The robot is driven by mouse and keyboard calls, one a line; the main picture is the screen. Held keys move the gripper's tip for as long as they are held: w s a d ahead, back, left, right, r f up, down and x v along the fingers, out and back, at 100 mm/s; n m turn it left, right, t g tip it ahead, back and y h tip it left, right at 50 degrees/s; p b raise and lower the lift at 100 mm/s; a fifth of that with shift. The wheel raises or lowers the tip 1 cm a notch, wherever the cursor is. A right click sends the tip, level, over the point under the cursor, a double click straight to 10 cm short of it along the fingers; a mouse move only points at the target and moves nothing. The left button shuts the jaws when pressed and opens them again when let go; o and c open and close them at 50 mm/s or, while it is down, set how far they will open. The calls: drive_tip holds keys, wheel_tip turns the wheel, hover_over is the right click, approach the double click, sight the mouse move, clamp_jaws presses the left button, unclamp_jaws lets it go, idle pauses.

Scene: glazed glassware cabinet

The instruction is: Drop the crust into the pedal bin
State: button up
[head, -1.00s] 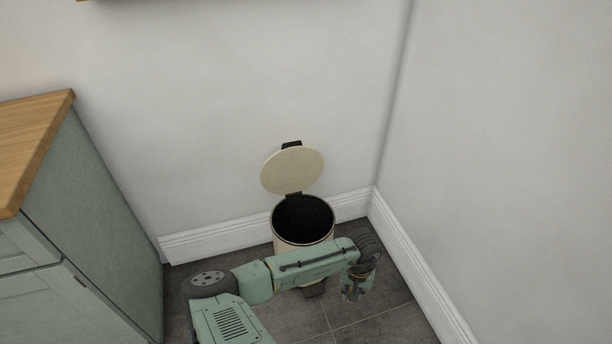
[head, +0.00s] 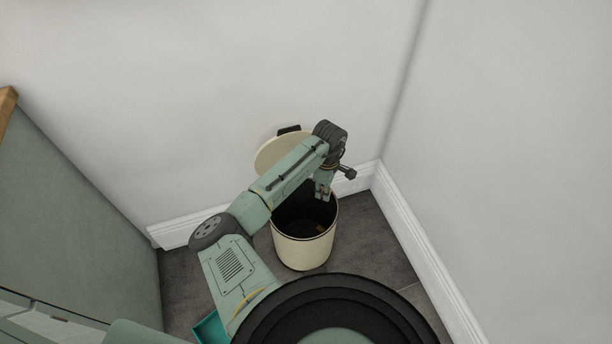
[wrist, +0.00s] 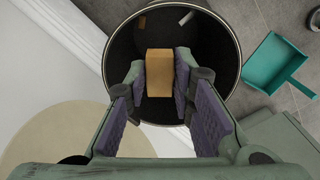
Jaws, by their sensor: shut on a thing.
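The crust (wrist: 160,75) is a tan block between my fingertips in the wrist view. My gripper (head: 322,194) is shut on it and points down over the mouth of the pedal bin, as the wrist view also shows (wrist: 159,82). The cream pedal bin (head: 304,252) stands on the floor with its lid (head: 272,153) tipped up against the wall. In the wrist view the crust lies within the outline of the bin's dark round opening. In the head view my gripper hides the crust or most of it.
A brown scrap (wrist: 142,22) and a pale scrap (wrist: 187,17) show inside the bin. A teal dustpan (wrist: 274,63) lies on the floor beside it. White skirting (head: 405,225) and walls close in behind and to the right. A green cabinet (head: 75,215) stands at left.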

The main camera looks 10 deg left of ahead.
drive_tip(key=a+r+n, duration=0.2)
drive_tip(key=a+n, duration=0.4)
drive_tip(key=n, duration=0.3)
wheel_tip(320, 180, down, 6)
drive_tip(key=b, duration=0.7)
drive_tip(key=shift+w, duration=0.15)
drive_tip(key=shift+r, duration=0.1)
drive_tip(key=o, duration=0.8)
drive_tip(key=shift+r, duration=0.1)
wheel_tip(320, 180, up, 12)
drive_tip(key=shift+f, duration=0.1)
